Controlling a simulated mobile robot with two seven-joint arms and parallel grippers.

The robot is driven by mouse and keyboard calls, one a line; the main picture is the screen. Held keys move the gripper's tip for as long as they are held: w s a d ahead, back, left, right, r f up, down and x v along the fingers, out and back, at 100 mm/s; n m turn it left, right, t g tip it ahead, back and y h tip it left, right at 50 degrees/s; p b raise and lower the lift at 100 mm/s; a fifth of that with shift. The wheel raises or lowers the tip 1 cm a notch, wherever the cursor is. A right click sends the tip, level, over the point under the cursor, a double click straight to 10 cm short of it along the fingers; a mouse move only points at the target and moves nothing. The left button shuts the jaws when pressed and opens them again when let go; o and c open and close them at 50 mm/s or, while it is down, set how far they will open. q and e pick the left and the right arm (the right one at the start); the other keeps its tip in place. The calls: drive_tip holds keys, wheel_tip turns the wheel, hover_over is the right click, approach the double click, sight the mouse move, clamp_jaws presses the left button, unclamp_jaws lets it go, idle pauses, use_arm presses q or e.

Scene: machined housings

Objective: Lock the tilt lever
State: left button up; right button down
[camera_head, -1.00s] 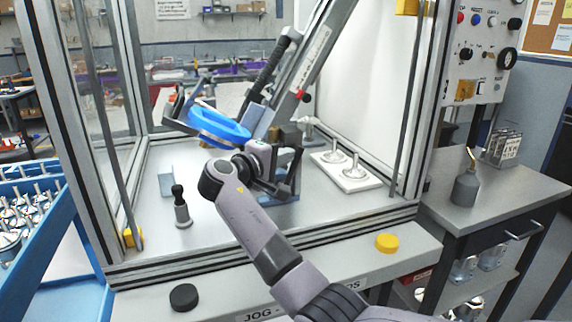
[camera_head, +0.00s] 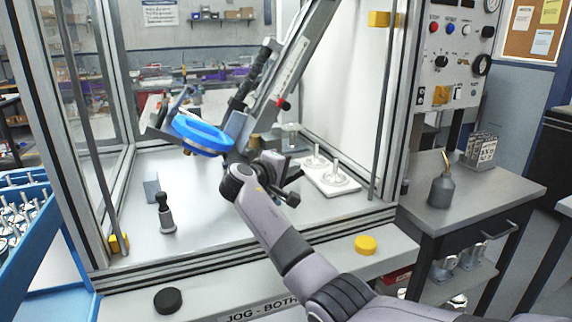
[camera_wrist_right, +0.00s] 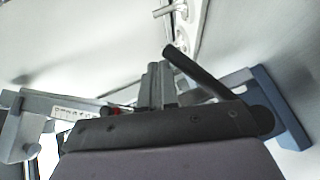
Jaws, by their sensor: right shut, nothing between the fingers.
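The tilting fixture stands inside the machine enclosure, with a blue ring (camera_head: 203,135) on its tilted head. A slanted column with a small red knob (camera_head: 283,103) rises behind it. My right gripper (camera_head: 278,172) is in front of the fixture's base, to the right of and below the blue ring. In the right wrist view its fingers (camera_wrist_right: 158,85) are together and empty. A dark round rod (camera_wrist_right: 193,68), which looks like the tilt lever, slants close to the fingers on their right; I cannot tell whether they touch. My arm hides part of the fixture's base. My left gripper is out of view.
A white plate (camera_head: 345,191) with two metal parts lies right of the fixture. A dark plunger-like part (camera_head: 165,215) and a grey block (camera_head: 151,187) stand to the left. The enclosure's front sill carries a yellow button (camera_head: 365,244) and a black button (camera_head: 168,300).

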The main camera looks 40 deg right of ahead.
drive_tip(key=shift+d+f, duration=0.25)
drive_tip(key=shift+f, duration=0.05)
idle(0.4)
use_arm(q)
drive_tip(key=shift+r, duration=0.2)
use_arm(e)
drive_tip(key=shift+r, duration=0.15)
